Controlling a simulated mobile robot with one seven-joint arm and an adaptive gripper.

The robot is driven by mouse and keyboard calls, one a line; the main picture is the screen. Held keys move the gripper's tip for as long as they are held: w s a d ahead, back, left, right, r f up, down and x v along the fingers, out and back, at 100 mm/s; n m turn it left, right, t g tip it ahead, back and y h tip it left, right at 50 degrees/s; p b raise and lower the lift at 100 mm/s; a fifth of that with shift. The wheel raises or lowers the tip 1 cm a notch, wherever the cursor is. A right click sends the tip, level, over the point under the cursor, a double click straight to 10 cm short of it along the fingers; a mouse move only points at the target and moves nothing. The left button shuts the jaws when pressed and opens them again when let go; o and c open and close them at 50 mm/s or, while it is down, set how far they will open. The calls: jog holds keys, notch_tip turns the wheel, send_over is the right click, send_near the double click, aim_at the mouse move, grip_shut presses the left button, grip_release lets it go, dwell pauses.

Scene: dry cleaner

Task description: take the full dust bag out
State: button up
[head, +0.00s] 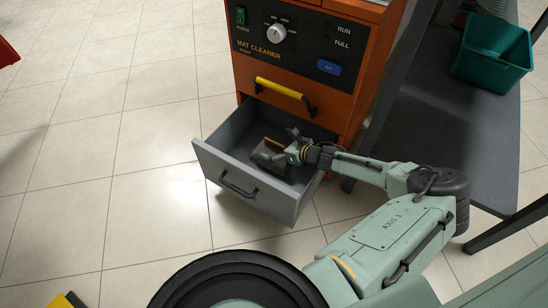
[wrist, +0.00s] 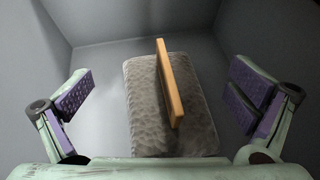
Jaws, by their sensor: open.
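The dust bag (wrist: 145,100) is a grey, mottled, rounded block with an upright tan strip (wrist: 170,85) along its top. It lies on the floor of the pulled-out grey drawer (head: 225,177), and in the head view the bag (head: 268,158) is partly hidden by my gripper. My gripper (head: 283,146) reaches down into the drawer from the right. In the wrist view its purple-padded fingers (wrist: 158,95) are spread wide on either side of the bag, with gaps to it on both sides. It is empty.
The orange mat cleaner (head: 250,82) stands behind the drawer, with a yellow handle (head: 280,88) above the opening. Drawer walls surround my gripper. A dark table (head: 440,120) with a green bin (head: 490,55) is at right.

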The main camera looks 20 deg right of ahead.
aim_at(268, 144)
jog(key=b+x, duration=0.1)
jog(key=x, duration=0.4)
jog(key=shift+s+f+b, duration=0.15)
jog(key=shift+f+b, duration=0.05)
jog(key=shift+b, duration=0.1)
jog(key=shift+w+a+f, duration=0.1)
jog(key=shift+w+f, duration=0.05)
jog(key=shift+w, duration=0.25)
jog(key=shift+c, duration=0.5)
jog(key=shift+a, duration=0.1)
jog(key=c, duration=1.8)
jog(key=shift+s+f, duration=0.1)
grip_shut()
